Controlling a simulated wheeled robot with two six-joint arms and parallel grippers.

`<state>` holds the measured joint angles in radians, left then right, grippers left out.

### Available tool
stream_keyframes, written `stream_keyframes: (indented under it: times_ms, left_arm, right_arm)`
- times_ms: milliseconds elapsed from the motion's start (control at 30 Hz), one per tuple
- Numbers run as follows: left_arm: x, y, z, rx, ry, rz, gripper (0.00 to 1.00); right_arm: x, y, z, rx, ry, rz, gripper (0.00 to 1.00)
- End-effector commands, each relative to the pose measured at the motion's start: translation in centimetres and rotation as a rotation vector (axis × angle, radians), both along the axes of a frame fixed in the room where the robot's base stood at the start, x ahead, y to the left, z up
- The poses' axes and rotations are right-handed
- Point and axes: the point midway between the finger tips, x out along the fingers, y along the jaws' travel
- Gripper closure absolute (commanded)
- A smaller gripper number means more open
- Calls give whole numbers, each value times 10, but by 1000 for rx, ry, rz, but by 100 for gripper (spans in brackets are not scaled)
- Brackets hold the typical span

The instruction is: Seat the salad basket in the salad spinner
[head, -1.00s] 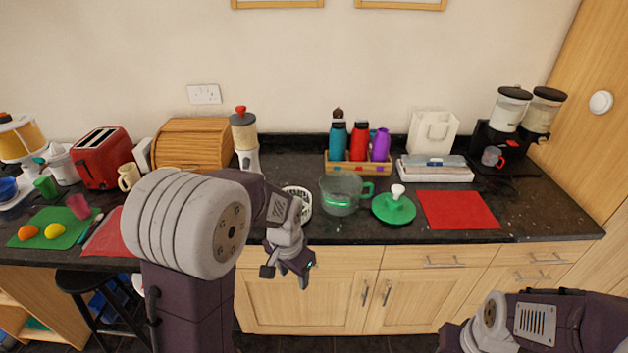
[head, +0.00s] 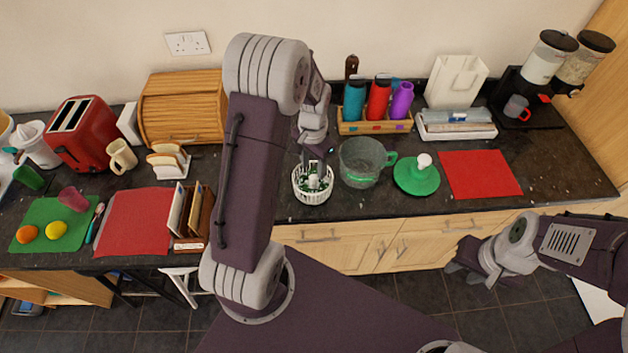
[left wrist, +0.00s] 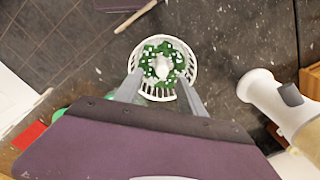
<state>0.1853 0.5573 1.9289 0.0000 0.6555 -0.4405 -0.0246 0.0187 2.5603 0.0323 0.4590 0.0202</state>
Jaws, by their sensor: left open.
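The white slatted salad basket (head: 312,196) stands on the dark counter with green leaves in it. It also shows in the left wrist view (left wrist: 141,58). The clear salad spinner bowl (head: 362,172), with a green handle, stands just right of the basket. Its green lid (head: 424,186) with a white knob lies right of the bowl. My left gripper (head: 313,163) is open above the basket; in the left wrist view its fingers (left wrist: 160,88) are spread toward the basket's two sides. Contact cannot be told. My right gripper (head: 468,274) is low at the right, off the counter; its jaws are unclear.
A bottle rack (head: 375,127) stands behind the bowl. A red mat (head: 480,174) lies right of the lid. A letter rack (head: 190,216) and a bread box (head: 183,107) are left of my left arm.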

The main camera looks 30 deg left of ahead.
Motion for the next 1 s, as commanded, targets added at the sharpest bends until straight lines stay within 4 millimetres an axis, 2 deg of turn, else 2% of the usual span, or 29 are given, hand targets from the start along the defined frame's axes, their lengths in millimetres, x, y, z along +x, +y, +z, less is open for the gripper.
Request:
stream_keyframes:
  times_ms: [267,467,600,700,800,967,1000]
  left_arm:
    - [-1,0,-35,-1,4,0,53]
    - [-1,0,-45,0,3,0,53]
    - [-1,-1,-68,-1,7,0,53]
    - [0,0,-85,-1,3,0,53]
    - [1,0,-91,-1,0,-1,53]
    - [1,0,-92,-1,-2,0,53]
    - [1,0,-92,0,-1,-1,58]
  right_arm:
    - [0,0,8,0,0,0,64]
    - [0,0,12,0,0,0,64]
    - [0,0,24,0,0,0,64]
    - [0,0,25,0,0,0,64]
    - [0,0,25,0,0,0,64]
    - [0,0,24,0,0,0,64]
    - [0,0,24,0,0,0,64]
